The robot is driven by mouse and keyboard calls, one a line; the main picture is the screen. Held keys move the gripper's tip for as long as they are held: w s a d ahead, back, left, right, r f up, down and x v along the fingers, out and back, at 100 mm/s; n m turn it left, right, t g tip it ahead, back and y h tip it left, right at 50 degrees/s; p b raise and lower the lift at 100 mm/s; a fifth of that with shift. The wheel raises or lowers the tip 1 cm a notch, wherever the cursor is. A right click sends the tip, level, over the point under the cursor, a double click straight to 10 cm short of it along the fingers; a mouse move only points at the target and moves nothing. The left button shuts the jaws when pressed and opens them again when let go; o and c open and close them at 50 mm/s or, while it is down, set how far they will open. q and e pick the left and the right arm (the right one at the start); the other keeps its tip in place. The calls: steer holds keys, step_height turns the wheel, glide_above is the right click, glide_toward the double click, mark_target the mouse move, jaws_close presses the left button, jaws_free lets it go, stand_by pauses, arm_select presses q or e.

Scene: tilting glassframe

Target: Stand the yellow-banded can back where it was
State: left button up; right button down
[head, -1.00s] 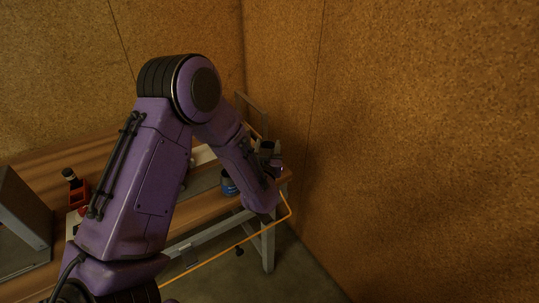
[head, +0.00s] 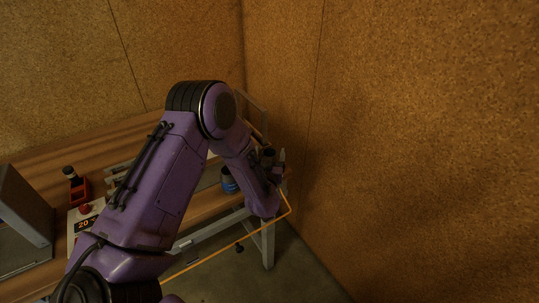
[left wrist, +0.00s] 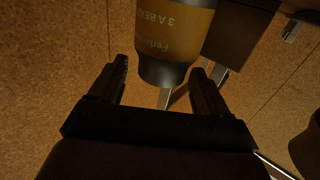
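The yellow-banded can (left wrist: 175,35) fills the top middle of the left wrist view, its dark tapered end toward me and the lettering on its band upside down in the picture. My left gripper (left wrist: 160,78) has its two fingers spread apart below it. The can's dark end lies between or just beyond the fingertips. A narrow gap shows at the left finger; contact at the right finger is unclear. In the head view my left gripper (head: 276,167) is at the table's right end, beside a small dark shape I cannot identify surely. My right gripper is out of view.
A blue-banded can (head: 229,181) stands on the wooden table (head: 84,148) just left of my gripper. A red device (head: 77,188) and a box marked 20 (head: 86,221) are farther left. A cork-like wall (head: 420,150) rises close on the right.

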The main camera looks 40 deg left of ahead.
arm_select(q)
steer(key=shift+r, duration=0.2)
steer(key=b+v, duration=0.3)
steer(key=v, duration=0.9)
steer(key=shift+b, duration=0.35)
